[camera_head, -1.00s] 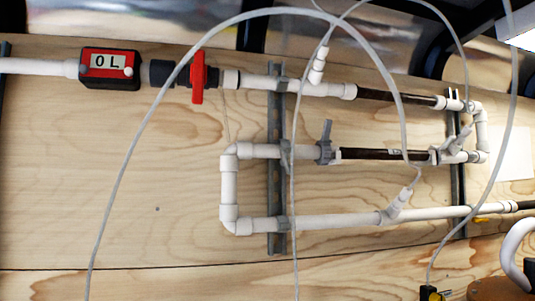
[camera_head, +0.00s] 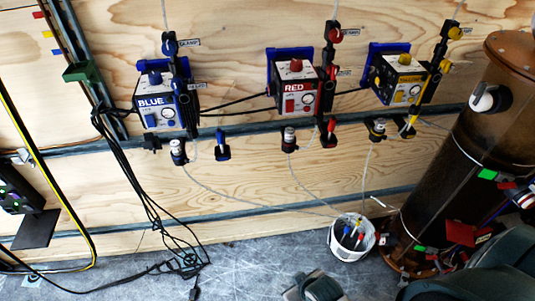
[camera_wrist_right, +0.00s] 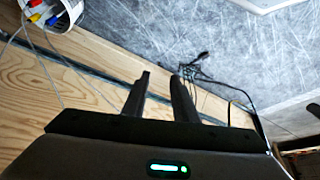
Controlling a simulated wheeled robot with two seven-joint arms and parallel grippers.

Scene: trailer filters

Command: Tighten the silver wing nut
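I cannot make out a silver wing nut in either current view. My right gripper (camera_wrist_right: 160,77) shows in the right wrist view as two dark fingers standing apart, with nothing between them. Beyond its tips are the floor and a tangle of black cables (camera_wrist_right: 195,72). In the head view, dark rounded parts at the bottom right and a grey shape at the bottom middle are cut off by the frame edge, and no fingertips can be read there. My left gripper cannot be identified.
A blue box (camera_head: 158,108), a red box (camera_head: 296,92) and a yellow box (camera_head: 398,78) hang on the plywood wall. A white bucket (camera_head: 351,238) stands on the floor beside a brown cylinder (camera_head: 470,165). Black cables (camera_head: 180,258) lie on the floor at left.

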